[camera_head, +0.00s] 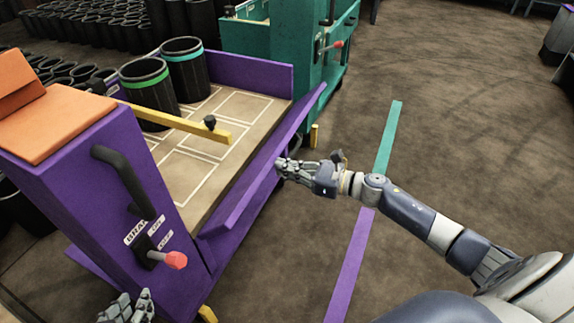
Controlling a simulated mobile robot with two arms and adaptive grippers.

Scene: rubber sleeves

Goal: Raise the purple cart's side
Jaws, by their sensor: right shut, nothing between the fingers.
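The purple cart (88,170) stands on the left, with its tan deck (205,165) marked in white outlined cells. Its long purple side (243,196) runs along the deck's right edge and leans outward, its top edge away from the deck. My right gripper (283,168) is shut and empty at the outer face of this side, near its middle. I cannot tell whether the fingertips touch it. My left gripper (128,310) is at the bottom left by the cart's end, partly cut off by the frame edge; its jaw state is unclear.
Two black sleeves, one green-banded (146,90) and one teal-banded (185,68), stand on the deck. A yellow bar (180,122) crosses the deck. A red-knobbed lever (172,259) and black handle (122,178) are on the cart's end. A teal cart (290,40) stands behind. Floor to the right is clear.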

